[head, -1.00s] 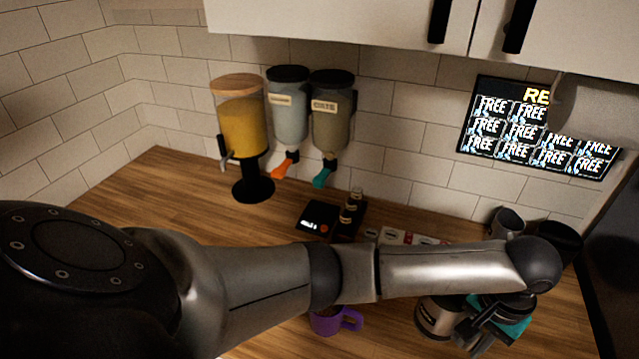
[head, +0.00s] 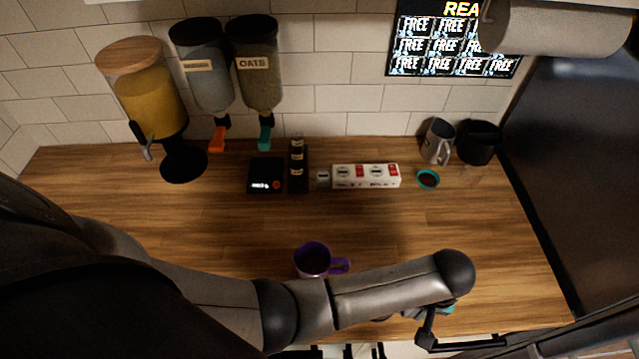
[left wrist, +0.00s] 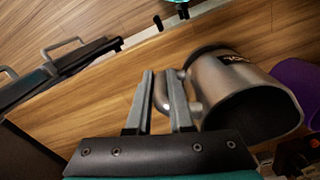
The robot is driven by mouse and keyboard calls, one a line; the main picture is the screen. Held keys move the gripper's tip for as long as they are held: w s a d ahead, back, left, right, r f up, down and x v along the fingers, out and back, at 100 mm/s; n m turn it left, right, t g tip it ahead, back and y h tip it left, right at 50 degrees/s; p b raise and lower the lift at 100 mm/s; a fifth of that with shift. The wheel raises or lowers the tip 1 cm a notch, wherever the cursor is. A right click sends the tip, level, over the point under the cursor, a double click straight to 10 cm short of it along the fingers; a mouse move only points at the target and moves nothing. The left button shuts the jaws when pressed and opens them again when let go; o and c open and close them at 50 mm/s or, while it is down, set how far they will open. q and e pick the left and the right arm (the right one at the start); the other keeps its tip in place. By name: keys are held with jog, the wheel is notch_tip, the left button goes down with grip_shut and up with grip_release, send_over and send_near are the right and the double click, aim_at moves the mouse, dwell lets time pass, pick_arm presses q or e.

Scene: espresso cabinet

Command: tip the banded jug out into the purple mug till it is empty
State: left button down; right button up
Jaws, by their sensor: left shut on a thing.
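In the head view my forearm hides the jug and most of the gripper. The purple mug (head: 312,260) stands upright on the counter, just beyond my left forearm, handle to the right. It also shows at the right edge of the left wrist view (left wrist: 290,80), beyond the jug's mouth. My right gripper is not in view.
A black scale (head: 266,174), a dark rack (head: 298,168) and a white box strip (head: 366,184) line the back of the counter (head: 220,225). A metal pitcher (head: 436,142), black cup (head: 478,145) and teal-rimmed dish (head: 428,179) stand back right. Dispensers (head: 205,70) stand back left.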

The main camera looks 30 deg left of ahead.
pick_arm(q)
jog(key=shift+r, duration=0.1)
jog(key=shift+r, duration=0.1)
jog(key=shift+a+r+h+p, duration=0.3)
jog(key=shift+r+h+p, duration=0.05)
jog(key=shift+h, duration=0.05)
jog(key=shift+a+r+h, duration=0.35)
jog(key=shift+r+h, duration=0.35)
jog(key=shift+r, duration=0.1)
jog(key=shift+a+r+h, duration=0.6)
jog(key=shift+r+h, duration=0.1)
jog(key=shift+r, duration=0.2)
jog(key=shift+a+r+h, duration=0.55)
jog(key=shift+r+h, duration=0.15)
jog(key=shift+r, duration=0.15)
jog(key=a+r+h+b, duration=0.5)
jog(key=r+h+b, duration=0.1)
jog(key=r+h, duration=0.1)
jog(key=shift+s+a+r, duration=0.15)
jog(key=shift+a+r, duration=0.25)
jog(key=shift+r, duration=0.2)
jog(key=shift+a+r+h+b, duration=0.1)
jog(key=shift+h+b, duration=0.25)
jog(key=shift+h, duration=0.05)
